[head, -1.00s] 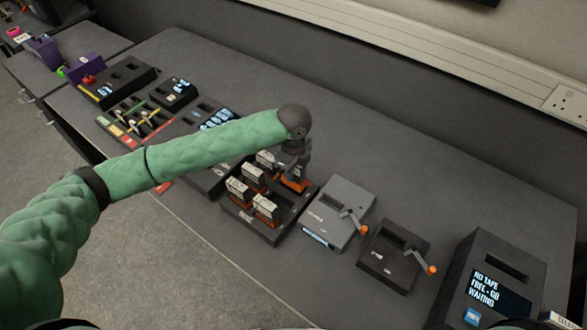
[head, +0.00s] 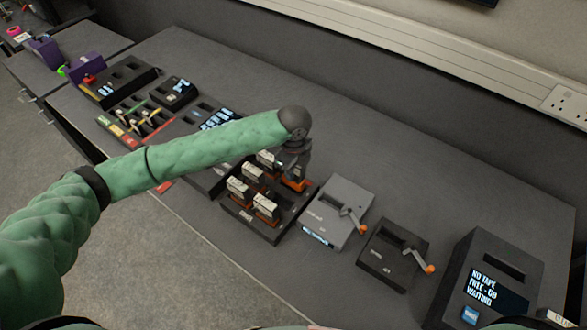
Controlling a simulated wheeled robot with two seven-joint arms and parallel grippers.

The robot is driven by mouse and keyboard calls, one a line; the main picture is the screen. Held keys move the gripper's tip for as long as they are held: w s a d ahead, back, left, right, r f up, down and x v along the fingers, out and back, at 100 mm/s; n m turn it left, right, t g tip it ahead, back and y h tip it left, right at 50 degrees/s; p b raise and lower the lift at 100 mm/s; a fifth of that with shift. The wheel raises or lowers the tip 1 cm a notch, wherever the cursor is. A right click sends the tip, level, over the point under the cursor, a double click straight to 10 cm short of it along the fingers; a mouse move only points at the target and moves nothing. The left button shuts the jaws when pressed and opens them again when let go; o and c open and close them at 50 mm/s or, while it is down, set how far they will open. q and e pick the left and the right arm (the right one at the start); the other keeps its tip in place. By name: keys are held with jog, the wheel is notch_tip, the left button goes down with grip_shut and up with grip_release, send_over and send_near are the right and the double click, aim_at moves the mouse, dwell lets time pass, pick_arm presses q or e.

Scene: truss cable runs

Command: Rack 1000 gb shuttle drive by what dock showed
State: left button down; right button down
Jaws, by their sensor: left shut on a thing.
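My left gripper (head: 293,172) points down over the back right corner of a dark rack (head: 250,229). It is shut on an orange-based shuttle drive (head: 296,184), whose upper part the gripper hides. Whether that drive still sits in its slot I cannot tell. Several other drives with pale labels and orange bases, such as the front one (head: 265,208), stand upright in the rack. Their labels are too small to read. The dock (head: 508,262) at the right has an empty slot, and its screen reads "NO TAPE FREE - GB WAITING". My right gripper is not in view.
A grey unit (head: 322,208) and a dark unit (head: 383,252), each with an orange-knobbed lever, stand between rack and dock. Dark panels with lit displays (head: 217,119) lie to the left, partly behind my arm. The bench's back strip is clear.

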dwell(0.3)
pick_arm(q)
jog(key=shift+p, duration=0.35)
jog(key=shift+f, duration=0.25)
dwell(0.4)
jog(key=shift+f+p, duration=0.3)
jog(key=shift+f, duration=0.35)
dwell(0.6)
jog(key=shift+f, duration=1.2)
dwell(1.2)
jog(key=c, duration=0.8)
grip_release()
jog(key=shift+o, duration=0.2)
